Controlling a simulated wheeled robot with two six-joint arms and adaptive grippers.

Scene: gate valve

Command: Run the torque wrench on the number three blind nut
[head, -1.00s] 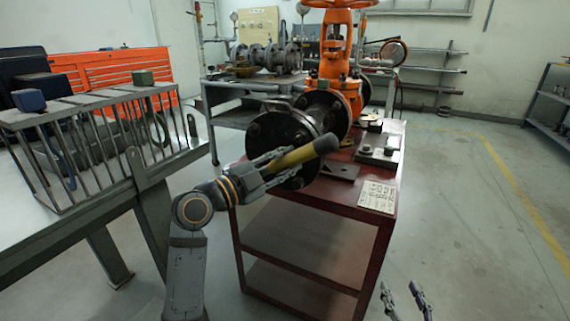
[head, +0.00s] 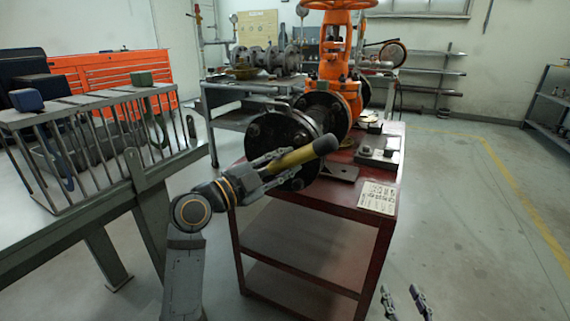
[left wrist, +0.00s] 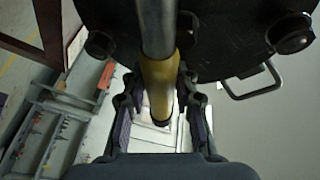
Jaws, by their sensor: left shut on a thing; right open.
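The torque wrench (head: 300,156) has a yellow band and a dark grip end. My left gripper (head: 270,165) is shut on it in front of the black flange (head: 283,137) of the orange gate valve (head: 333,60). In the left wrist view the wrench (left wrist: 158,80) runs between the fingers, its steel shaft passing up across the flange face (left wrist: 220,35). Flange nuts (left wrist: 291,33) show on either side of the shaft. The wrench head is out of view, so I cannot tell which nut it meets. My right gripper (head: 404,300) is open and empty at the bottom edge.
The valve stands on a dark red cart (head: 335,208), with a paper sheet (head: 377,197) and a block with fittings (head: 378,155) on it. A barred rack (head: 100,120) stands at left. A grey bench (head: 240,110) is behind. Floor at right is clear.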

